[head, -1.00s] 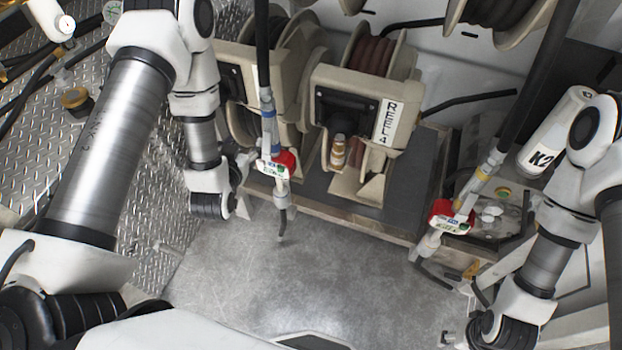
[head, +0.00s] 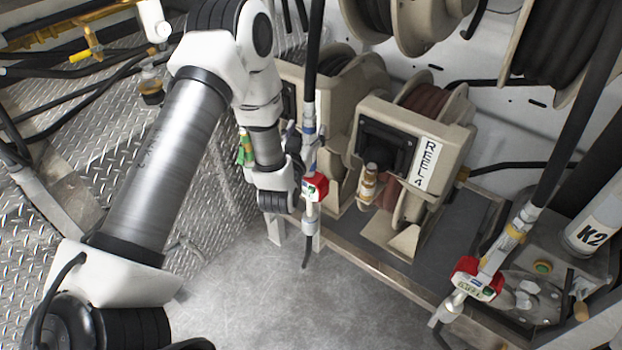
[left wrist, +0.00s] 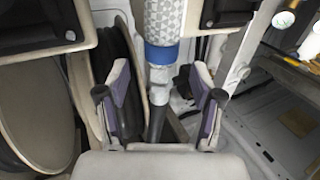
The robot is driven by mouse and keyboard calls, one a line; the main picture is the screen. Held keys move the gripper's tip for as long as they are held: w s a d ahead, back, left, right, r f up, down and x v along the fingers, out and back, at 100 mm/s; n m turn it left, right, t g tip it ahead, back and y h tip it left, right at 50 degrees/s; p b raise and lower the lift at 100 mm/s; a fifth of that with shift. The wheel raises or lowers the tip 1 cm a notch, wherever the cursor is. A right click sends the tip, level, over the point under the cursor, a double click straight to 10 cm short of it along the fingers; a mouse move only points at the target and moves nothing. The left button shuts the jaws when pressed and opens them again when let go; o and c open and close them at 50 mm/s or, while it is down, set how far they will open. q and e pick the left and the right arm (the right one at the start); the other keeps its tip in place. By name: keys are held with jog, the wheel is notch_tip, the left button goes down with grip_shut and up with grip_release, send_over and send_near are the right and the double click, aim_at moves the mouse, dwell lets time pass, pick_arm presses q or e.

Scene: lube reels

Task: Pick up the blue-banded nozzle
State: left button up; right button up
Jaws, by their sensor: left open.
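The blue-banded nozzle (head: 309,140) hangs upright from a black hose near the middle of the head view. It has a red-and-white handle part (head: 315,187) and a thin dark spout below. In the left wrist view, its blue band (left wrist: 161,55) sits below a white patterned section. My left gripper (head: 297,143) is beside the nozzle in the head view, partly hidden by my wrist. In the left wrist view my left gripper (left wrist: 163,85) is open, its purple-grey fingers on either side of the nozzle's line. No contact shows. My right gripper is out of view.
A yellow-banded nozzle (head: 492,262) hangs at the right. The REEL4 hose reel (head: 415,135) stands just right of the blue-banded nozzle, with another reel behind it. A white K2 cylinder (head: 592,228) is at the far right. The grey floor (head: 270,305) in front is clear.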

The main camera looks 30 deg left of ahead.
aim_at(308, 124)
pick_arm(q)
jog(key=x, duration=0.4)
jog(key=shift+a+p, duration=0.15)
jog(key=shift+p, duration=0.2)
jog(key=c, duration=0.5)
grip_shut()
jog(key=shift+r, duration=0.15)
